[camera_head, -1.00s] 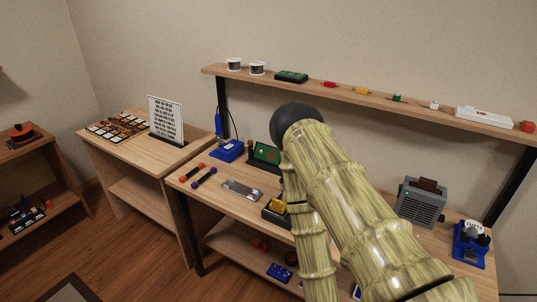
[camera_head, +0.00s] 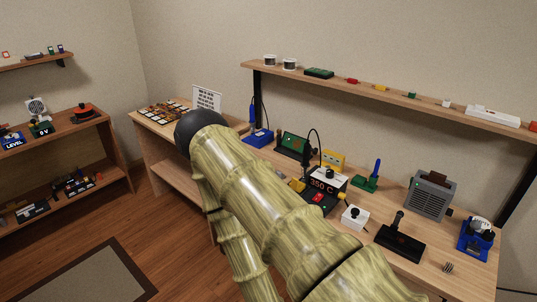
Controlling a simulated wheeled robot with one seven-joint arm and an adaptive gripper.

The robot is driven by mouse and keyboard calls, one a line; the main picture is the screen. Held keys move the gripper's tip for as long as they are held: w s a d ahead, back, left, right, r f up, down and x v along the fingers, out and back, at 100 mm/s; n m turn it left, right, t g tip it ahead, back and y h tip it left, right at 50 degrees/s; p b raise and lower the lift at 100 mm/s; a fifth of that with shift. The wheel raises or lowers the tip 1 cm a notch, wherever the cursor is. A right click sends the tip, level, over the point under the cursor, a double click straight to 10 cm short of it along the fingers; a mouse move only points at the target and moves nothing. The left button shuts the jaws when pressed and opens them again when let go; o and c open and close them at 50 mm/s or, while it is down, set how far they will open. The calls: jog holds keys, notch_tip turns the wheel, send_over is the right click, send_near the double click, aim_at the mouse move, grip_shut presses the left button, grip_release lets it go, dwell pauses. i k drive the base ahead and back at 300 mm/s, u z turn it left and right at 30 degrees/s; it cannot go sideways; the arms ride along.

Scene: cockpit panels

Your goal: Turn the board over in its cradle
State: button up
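The green board (camera_head: 294,141) stands nearly upright in a dark cradle (camera_head: 288,153) at the back of the workbench, left of the thin black curved stand. Its face toward me is green with small coloured parts. My arm, with a pale wood-like skin and a dark round joint, crosses the lower middle of the view, left of and in front of the board. My gripper does not show; the arm hides the front left part of the bench.
A soldering station reading 350 C (camera_head: 325,183), a blue stand (camera_head: 257,138), a white box with a black knob (camera_head: 354,217), a black device (camera_head: 400,243) and a grey fan box (camera_head: 430,195) crowd the bench. A shelf (camera_head: 390,98) runs above.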

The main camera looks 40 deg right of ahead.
aim_at(292, 142)
jog(key=u, duration=0.15)
jog(key=i, duration=0.4)
jog(key=z, duration=0.65)
jog(key=i, duration=0.8)
jog(key=z, duration=0.45)
